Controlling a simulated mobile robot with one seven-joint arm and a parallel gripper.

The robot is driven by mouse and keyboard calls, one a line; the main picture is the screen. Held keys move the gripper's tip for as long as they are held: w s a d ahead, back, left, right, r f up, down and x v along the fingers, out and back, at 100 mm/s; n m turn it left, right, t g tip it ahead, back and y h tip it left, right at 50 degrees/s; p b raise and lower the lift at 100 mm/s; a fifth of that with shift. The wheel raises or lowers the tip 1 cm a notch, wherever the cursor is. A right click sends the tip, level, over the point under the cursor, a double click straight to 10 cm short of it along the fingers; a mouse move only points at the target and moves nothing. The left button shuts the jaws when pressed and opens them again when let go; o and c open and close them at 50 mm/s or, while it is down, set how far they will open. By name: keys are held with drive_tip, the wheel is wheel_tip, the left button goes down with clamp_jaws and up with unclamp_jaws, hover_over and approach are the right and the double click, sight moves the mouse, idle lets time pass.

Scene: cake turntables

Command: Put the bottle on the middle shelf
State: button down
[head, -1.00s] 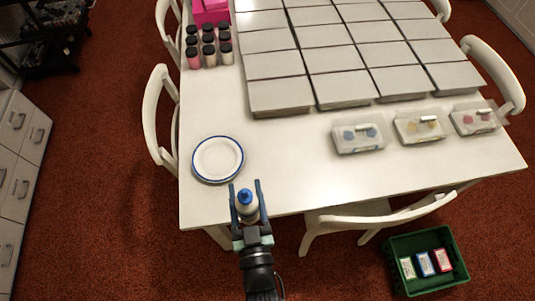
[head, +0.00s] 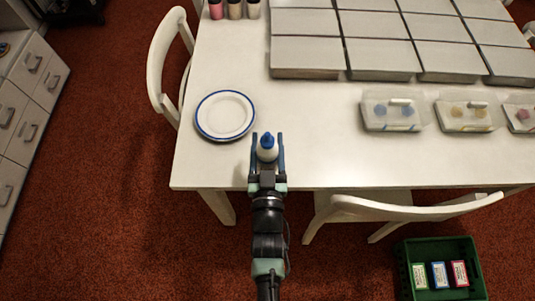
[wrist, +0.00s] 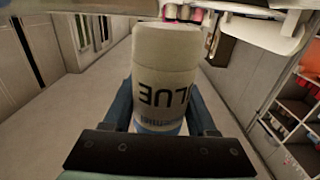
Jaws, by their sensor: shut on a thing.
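The bottle (head: 267,150) is white with a blue cap, and my gripper (head: 267,158) is shut on it. In the head view it appears over the table's front edge, just right of the plate. A shelving unit (wrist: 290,125) with several compartments shows at the right of the wrist view. I cannot tell which level is the middle shelf.
A blue-rimmed plate (head: 225,116) lies on the white table (head: 310,110). Grey slabs (head: 380,60) and clear boxes (head: 393,112) are farther right. A chair (head: 410,207) stands at the front edge. A green crate (head: 440,292) is on the floor at lower right.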

drive_tip(key=shift+f+b, duration=0.45)
drive_tip(key=shift+f, duration=1.75)
drive_tip(key=shift+f, duration=0.15)
drive_tip(key=shift+c, duration=1)
unclamp_jaws()
